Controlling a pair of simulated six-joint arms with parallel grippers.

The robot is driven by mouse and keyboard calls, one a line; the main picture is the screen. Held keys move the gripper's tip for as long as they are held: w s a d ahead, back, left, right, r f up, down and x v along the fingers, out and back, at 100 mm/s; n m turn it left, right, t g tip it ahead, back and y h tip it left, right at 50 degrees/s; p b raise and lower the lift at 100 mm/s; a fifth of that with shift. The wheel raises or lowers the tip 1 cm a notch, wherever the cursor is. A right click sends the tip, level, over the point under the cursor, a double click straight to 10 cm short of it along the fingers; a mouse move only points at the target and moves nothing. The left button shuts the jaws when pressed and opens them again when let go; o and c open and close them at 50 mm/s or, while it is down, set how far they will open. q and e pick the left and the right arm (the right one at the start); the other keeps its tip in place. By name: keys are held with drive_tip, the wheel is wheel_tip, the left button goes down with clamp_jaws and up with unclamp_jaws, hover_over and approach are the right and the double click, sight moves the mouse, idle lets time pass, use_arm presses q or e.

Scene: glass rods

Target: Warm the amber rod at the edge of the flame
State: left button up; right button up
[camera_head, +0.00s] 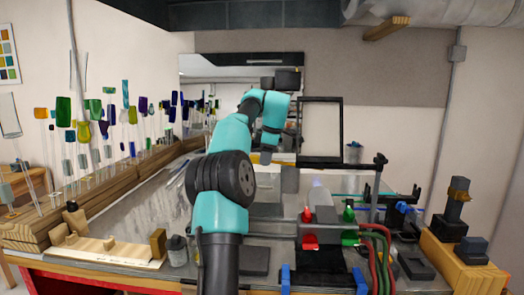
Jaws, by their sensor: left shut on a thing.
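My left gripper (266,156) is at the end of the teal arm in the middle, pointing down over the back of the bench. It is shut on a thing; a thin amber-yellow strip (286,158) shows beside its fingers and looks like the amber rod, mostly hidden. The torch has a red knob (308,215) and a green knob (349,215) at centre right. A pale, faint flame (319,196) shows behind it. The gripper is left of and farther back than the flame, apart from it. My right gripper is not in view.
Wooden racks of coloured glass (140,163) line the left side. A black frame (342,130) stands behind the torch. A black rod stand (378,185) is right of the flame, and red and green hoses (384,240) run down at right. A wooden box (460,266) is at far right.

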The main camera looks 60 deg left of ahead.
use_arm(q)
drive_tip(key=shift+w+a+f, duration=0.1)
drive_tip(key=shift+f, duration=0.7)
drive_tip(key=shift+w+a+f, duration=0.1)
drive_tip(key=shift+f, duration=0.65)
drive_tip(key=shift+s+d+t+y, duration=0.1)
drive_tip(key=shift+d+t+y, duration=0.05)
drive_tip(key=shift+t+y, duration=0.75)
drive_tip(key=shift+s+d+t+y, duration=0.1)
drive_tip(key=shift+t+y, duration=0.5)
drive_tip(key=shift+y, duration=0.5)
drive_tip(key=shift+w+a+g+h, duration=0.1)
drive_tip(key=shift+a+g+h, duration=0.05)
drive_tip(key=shift+g+h, duration=0.5)
drive_tip(key=shift+g+h, duration=0.25)
drive_tip(key=shift+h, duration=0.2)
drive_tip(key=shift+a+g+h, duration=0.1)
drive_tip(key=shift+g+h, duration=0.7)
drive_tip(key=shift+h, duration=0.5)
drive_tip(key=shift+y, duration=0.4)
drive_tip(key=shift+f, duration=0.1)
